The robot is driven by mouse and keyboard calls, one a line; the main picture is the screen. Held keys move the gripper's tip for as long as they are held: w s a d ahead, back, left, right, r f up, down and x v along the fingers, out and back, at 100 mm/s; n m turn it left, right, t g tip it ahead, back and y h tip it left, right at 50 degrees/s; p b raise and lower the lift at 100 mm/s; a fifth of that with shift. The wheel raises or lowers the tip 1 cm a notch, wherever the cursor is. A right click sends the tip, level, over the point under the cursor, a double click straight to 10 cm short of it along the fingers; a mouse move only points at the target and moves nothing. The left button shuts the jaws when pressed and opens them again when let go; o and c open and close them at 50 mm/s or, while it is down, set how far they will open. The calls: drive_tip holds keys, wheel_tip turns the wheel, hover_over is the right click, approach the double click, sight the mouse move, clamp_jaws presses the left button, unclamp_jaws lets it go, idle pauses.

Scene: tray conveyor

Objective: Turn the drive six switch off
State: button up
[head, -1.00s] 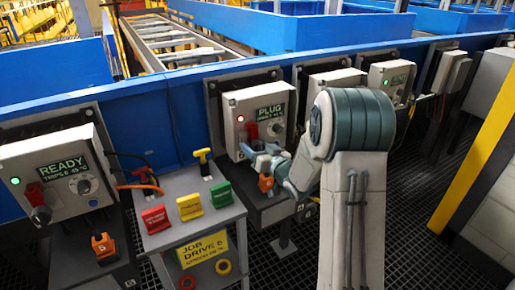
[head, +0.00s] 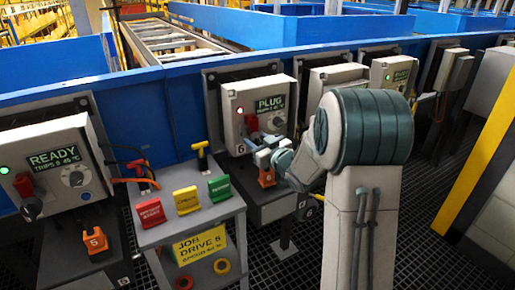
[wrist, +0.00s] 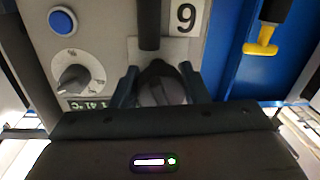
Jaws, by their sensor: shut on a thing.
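The drive six box (head: 232,108) stands in the middle of the head view, with a red light, a display reading PLUG and a red handle (head: 252,124). My gripper (head: 262,154) is at the box's lower front, just below the red handle. In the wrist view, which is upside down, my gripper (wrist: 158,88) has its two fingers on either side of a dark grey knob-like part (wrist: 160,90) and is shut on it. The label 6 (wrist: 187,18) and a dial (wrist: 73,78) lie beside it. My gripper body hides the red handle there.
A grey stand (head: 215,215) with red, yellow and green tags is to the left. The drive five box (head: 50,137) reads READY. Other drive boxes line the blue rail to the right.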

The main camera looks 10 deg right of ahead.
drive_tip(key=shift+n+b, duration=0.9)
drive_tip(key=o, duration=1)
drive_tip(key=shift+c, duration=0.2)
drive_tip(key=p+v, duration=0.1)
drive_tip(key=v, duration=1.2)
drive_tip(key=shift+s+d+r, duration=0.15)
drive_tip(key=shift+s+d, duration=0.05)
drive_tip(key=shift+s, duration=0.15)
